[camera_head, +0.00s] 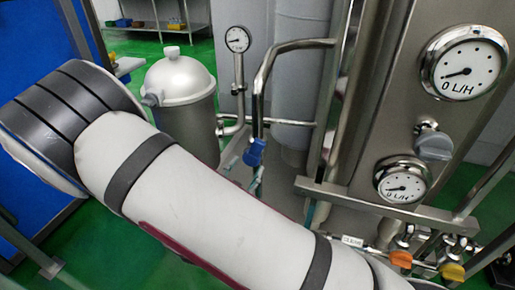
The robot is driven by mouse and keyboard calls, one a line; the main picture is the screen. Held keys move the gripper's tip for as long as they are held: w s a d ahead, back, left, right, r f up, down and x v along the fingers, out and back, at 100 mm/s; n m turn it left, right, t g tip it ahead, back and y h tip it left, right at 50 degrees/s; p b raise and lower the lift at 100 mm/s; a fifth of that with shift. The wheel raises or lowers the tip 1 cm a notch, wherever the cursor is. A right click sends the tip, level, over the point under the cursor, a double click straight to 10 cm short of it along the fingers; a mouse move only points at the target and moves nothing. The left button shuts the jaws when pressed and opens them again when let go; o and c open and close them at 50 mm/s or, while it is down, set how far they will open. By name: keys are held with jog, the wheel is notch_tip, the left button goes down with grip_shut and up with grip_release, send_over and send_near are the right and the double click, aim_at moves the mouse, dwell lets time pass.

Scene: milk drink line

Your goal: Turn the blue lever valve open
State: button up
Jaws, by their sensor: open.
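A blue valve handle (255,152) sits on the vertical end of a bent steel pipe (262,88), near the middle of the head camera view. A thin teal-blue piece shows just below it, partly hidden by my arm. I cannot tell from this view whether the valve is open or closed. My arm crosses the picture from upper left to lower right, in front of the lower pipework. My gripper is not in view.
A steel tank (181,88) and a small gauge (238,40) stand behind the arm. At right is a steel panel with two L/H gauges (464,71) and a grey knob (433,142). Orange (400,259) and yellow (452,272) handles sit low right. Rails cross there.

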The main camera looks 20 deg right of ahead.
aim_at(256, 149)
jog(key=b+x, duration=0.2)
jog(key=x, duration=0.8)
jog(key=shift+w+d, duration=0.15)
jog(key=shift+w, duration=0.1)
jog(key=shift+c, duration=0.3)
grip_shut()
